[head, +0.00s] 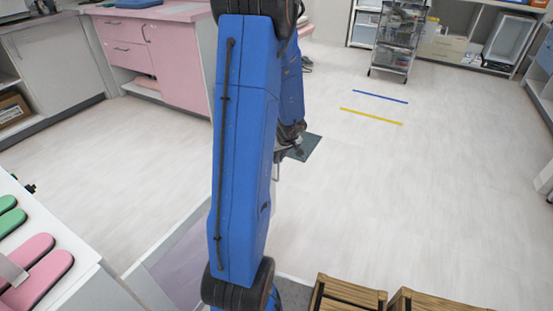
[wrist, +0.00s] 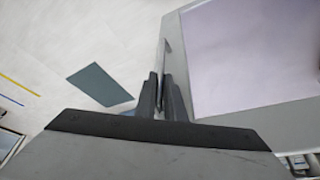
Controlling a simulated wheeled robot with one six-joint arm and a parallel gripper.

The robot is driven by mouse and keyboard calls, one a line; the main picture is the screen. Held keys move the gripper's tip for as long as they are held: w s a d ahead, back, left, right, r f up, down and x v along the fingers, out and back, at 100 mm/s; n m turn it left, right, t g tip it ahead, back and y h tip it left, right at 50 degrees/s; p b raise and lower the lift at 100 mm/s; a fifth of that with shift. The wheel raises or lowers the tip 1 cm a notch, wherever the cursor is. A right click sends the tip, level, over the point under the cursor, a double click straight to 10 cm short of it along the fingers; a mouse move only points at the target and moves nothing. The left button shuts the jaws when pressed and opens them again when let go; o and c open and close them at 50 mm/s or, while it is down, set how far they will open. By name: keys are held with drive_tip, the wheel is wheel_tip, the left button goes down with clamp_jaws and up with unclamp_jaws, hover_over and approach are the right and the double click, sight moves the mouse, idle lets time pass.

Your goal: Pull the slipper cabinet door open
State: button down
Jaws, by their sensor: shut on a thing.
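The white slipper cabinet (head: 82,262) is at the lower left of the head view, with green slippers (head: 10,217) and pink slippers (head: 40,272) on its top. Its door, a lilac panel (head: 178,268) in a grey frame, stands out at an angle from the cabinet and is partly hidden behind my arm. In the wrist view the door panel (wrist: 250,60) fills the upper right. A thin upright handle (wrist: 166,48) runs along the frame's edge. My gripper (wrist: 161,80) is shut on this handle; the fingers hide its lower part.
Wooden crates (head: 345,296) stand at the bottom right of the head view. A dark mat (head: 305,147) lies on the floor beyond my gripper. A pink cabinet (head: 165,55) stands at the back left and a wire trolley (head: 398,40) at the back. The floor to the right is mostly clear.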

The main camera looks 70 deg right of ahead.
drive_tip(key=shift+d, duration=0.1)
drive_tip(key=c, duration=2.1)
unclamp_jaws()
drive_tip(key=v, duration=1.7)
drive_tip(key=shift+s+r, duration=0.1)
drive_tip(key=shift+r, duration=0.1)
